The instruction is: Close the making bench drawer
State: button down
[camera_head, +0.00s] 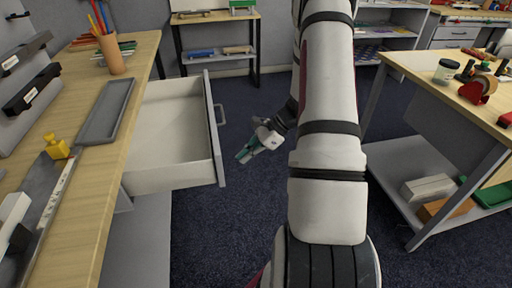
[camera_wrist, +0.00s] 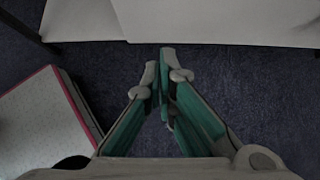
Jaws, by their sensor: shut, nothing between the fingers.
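The drawer (camera_head: 172,135) of the bench (camera_head: 118,75) at the left is pulled out to the right, and its inside looks empty. Its grey front panel (camera_head: 213,130) carries a bar handle (camera_head: 220,114) on the outer face. My gripper (camera_head: 243,156) is to the right of the drawer front, apart from it, with its green fingers pointing down and left. In the wrist view the fingers (camera_wrist: 164,62) are together with nothing between them. A pale panel (camera_wrist: 220,18) spans the top of that view; I cannot tell which piece of furniture it is.
On the bench are a grey tray (camera_head: 105,110), a pencil cup (camera_head: 113,54) and a yellow object (camera_head: 56,147). Another table (camera_head: 440,75) with a lower shelf stands at the right. Dark carpet (camera_head: 225,235) lies clear between them. A low shelf unit (camera_head: 215,50) is behind.

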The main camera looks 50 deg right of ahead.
jog(key=shift+w+a, duration=0.6)
jog(key=shift+a, duration=0.25)
jog(key=shift+w+a, duration=0.6)
jog(key=shift+a, duration=0.25)
jog(key=shift+a, duration=0.1)
jog(key=w+a+b, duration=0.1)
jog(key=w+a, duration=0.4)
jog(key=a, duration=0.3)
jog(key=w+a+b, duration=0.1)
jog(key=w+a, duration=0.5)
jog(key=a, duration=0.2)
jog(key=w+a+b, duration=0.2)
jog(key=w+a, duration=0.3)
jog(key=a, duration=0.3)
jog(key=shift+w, duration=0.15)
jog(key=shift+w+a, duration=0.4)
jog(key=shift+a, duration=0.35)
